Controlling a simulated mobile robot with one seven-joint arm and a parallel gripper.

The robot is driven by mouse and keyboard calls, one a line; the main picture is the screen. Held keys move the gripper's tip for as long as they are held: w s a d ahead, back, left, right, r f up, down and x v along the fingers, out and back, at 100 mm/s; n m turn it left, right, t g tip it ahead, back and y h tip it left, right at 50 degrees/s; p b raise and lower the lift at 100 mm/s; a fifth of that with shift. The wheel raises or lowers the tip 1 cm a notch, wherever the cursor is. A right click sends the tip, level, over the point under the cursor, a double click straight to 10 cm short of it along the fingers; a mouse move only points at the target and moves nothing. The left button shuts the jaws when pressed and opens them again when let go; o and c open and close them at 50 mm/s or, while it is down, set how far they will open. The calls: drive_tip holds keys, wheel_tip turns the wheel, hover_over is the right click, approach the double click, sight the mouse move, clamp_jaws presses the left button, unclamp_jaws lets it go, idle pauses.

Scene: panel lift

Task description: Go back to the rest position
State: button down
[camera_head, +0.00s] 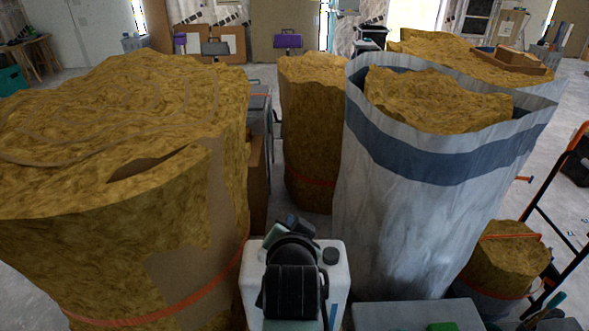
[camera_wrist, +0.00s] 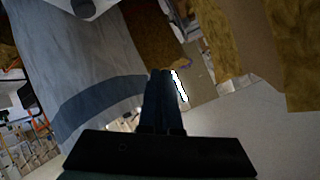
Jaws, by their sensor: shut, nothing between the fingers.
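My gripper (camera_wrist: 161,88) shows in the wrist view with its two dark fingers together and nothing between them. In the head view my arm is folded low in the middle, and the fingertips cannot be made out there. The wrist view looks tilted past a grey-white wrapped roll (camera_wrist: 75,55) on the left and brown insulation (camera_wrist: 290,50) on the right. The fingers point between them and appear to touch neither.
A large insulation roll (camera_head: 110,130) stands close on the left. A wrapped roll (camera_head: 420,200) stands close on the right. A narrower roll (camera_head: 312,130) is behind, between them. A small roll (camera_head: 507,257) and an orange-black frame (camera_head: 557,180) are at right.

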drive_tip(key=s+r+n+t, duration=0.2)
drive_tip(key=r+t, duration=0.2)
drive_tip(key=r, duration=0.9)
drive_tip(key=s+r+n+t, duration=0.15)
drive_tip(key=r+t, duration=0.25)
drive_tip(key=r, duration=1)
drive_tip(key=s+r+n+t, duration=0.3)
drive_tip(key=s+r+t, duration=0.4)
drive_tip(key=s+r, duration=0.8)
wheel_tip(320, 180, up, 4)
drive_tip(key=shift+s+d+f, duration=0.2)
drive_tip(key=shift+f, duration=0.05)
